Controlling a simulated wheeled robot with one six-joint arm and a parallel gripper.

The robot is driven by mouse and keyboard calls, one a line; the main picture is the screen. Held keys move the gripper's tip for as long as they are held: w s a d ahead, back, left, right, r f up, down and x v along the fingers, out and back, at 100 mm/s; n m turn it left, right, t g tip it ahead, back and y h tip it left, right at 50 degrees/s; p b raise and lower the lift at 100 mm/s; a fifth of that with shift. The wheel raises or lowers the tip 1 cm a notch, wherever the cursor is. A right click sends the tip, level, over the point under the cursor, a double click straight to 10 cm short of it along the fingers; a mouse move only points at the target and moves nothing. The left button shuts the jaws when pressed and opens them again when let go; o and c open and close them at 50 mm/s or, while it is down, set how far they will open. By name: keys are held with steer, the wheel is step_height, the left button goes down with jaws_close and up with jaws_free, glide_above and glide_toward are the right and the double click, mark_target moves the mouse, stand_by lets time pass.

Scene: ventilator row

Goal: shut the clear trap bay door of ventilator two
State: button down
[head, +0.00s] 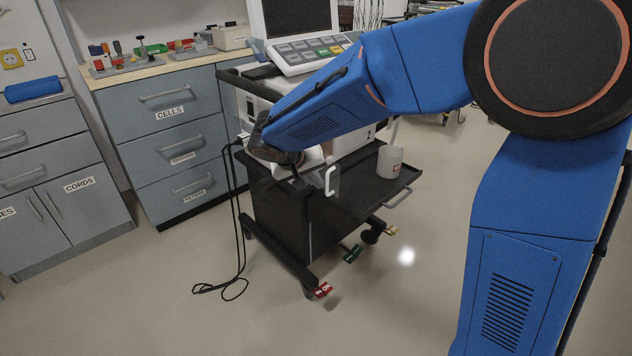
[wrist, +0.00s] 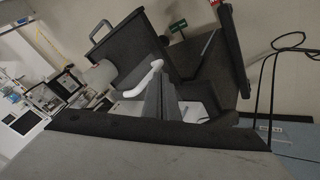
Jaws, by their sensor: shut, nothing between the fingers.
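The white handle also shows in the wrist view (wrist: 143,80). My gripper (head: 296,183) is shut and empty, just left of the handle in the head view. In the wrist view its grey fingers (wrist: 162,92) are close beside the handle; I cannot tell whether they touch. The bay behind is mostly hidden by my arm.
A white cup (head: 390,161) stands on the cart's black shelf (head: 352,190), right of the door. Black cables (head: 238,225) hang at the cart's left and coil on the floor. Grey drawers (head: 170,130) stand behind left.

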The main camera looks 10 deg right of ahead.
mark_target(337, 171)
steer(key=shift+d, duration=0.15)
steer(key=w+d+n+y, duration=0.1)
steer(key=d, duration=0.1)
steer(key=w+d+n+t+y, duration=0.1)
steer(key=d+n, duration=0.1)
steer(key=w+d+n, duration=0.1)
steer(key=d+n, duration=0.1)
steer(key=shift+w+t+y, duration=0.2)
steer(key=shift+t+y, duration=0.2)
steer(key=w+d+n, duration=0.1)
steer(key=w+d, duration=0.1)
steer(key=w, duration=0.5)
steer(key=w+d+n+y, duration=0.1)
steer(key=w+d, duration=0.1)
steer(key=w, duration=0.6)
steer(key=shift+w+d, duration=0.25)
steer(key=shift+d, duration=0.1)
